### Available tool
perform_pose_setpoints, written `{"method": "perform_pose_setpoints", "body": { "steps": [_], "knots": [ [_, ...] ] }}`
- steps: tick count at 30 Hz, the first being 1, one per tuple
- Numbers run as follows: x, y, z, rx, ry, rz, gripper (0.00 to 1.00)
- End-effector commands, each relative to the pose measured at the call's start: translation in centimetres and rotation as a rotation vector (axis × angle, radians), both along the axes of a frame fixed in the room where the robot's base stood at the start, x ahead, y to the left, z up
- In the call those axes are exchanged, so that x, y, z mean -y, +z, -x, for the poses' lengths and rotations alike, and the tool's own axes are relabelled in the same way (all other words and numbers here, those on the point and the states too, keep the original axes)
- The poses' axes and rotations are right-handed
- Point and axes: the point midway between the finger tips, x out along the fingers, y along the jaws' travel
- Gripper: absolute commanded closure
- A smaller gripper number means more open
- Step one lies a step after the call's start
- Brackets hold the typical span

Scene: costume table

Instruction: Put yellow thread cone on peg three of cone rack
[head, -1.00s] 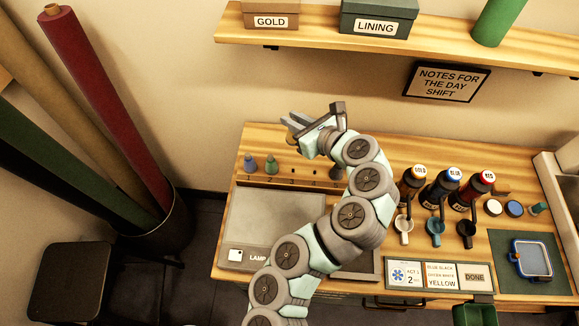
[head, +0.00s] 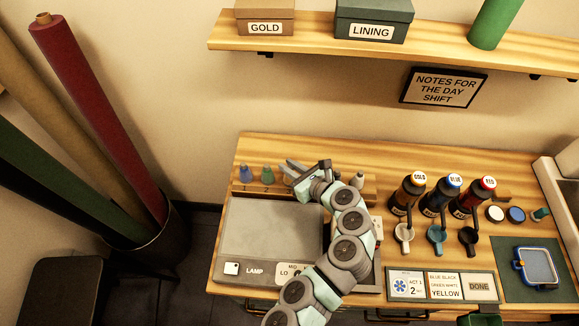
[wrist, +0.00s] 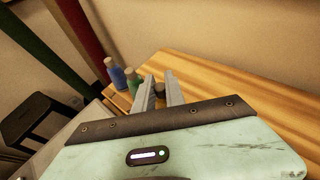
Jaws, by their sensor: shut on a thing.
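The cone rack (head: 240,187) stands at the back left of the table. A blue cone (head: 245,174) and a green cone (head: 268,176) stand upright at its left end; they also show in the wrist view as the blue cone (wrist: 115,75) and the green cone (wrist: 132,80). My gripper (head: 290,171) is just right of the green cone, low over the rack. In the wrist view its fingers (wrist: 160,92) are shut on the yellow thread cone (wrist: 160,101), mostly hidden between them. Peg three is hidden behind my gripper. Whether the cone touches a peg cannot be told.
A pale cone (head: 357,180) stands to the right of my gripper. A grey lamp panel (head: 262,230) lies in front of the rack.

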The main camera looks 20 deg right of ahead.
Motion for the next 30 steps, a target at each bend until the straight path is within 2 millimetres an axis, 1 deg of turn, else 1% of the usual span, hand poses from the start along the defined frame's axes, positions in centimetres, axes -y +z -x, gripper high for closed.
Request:
{"method": "perform_pose_setpoints", "body": {
  "steps": [5, 9, 10, 15, 18, 24, 27, 30],
  "knots": [
    [0.02, 0.14, -0.03, 0.001, -0.001, 0.001, 1.00],
    [0.03, -0.21, -0.03, 0.001, -0.001, 0.000, 1.00],
    [0.01, -0.20, -0.03, 0.001, 0.000, 0.000, 0.84],
    [0.02, -0.15, -0.04, 0.001, -0.001, 0.000, 0.70],
    [0.01, -0.15, -0.04, 0.001, 0.000, 0.000, 0.64],
    [0.01, -0.13, -0.05, 0.001, -0.001, 0.000, 0.64],
    [0.02, 0.29, -0.02, 0.001, -0.001, 0.001, 0.64],
    [0.43, 0.64, 0.89, 0.003, -0.005, 0.001, 0.64]
  ]
}}
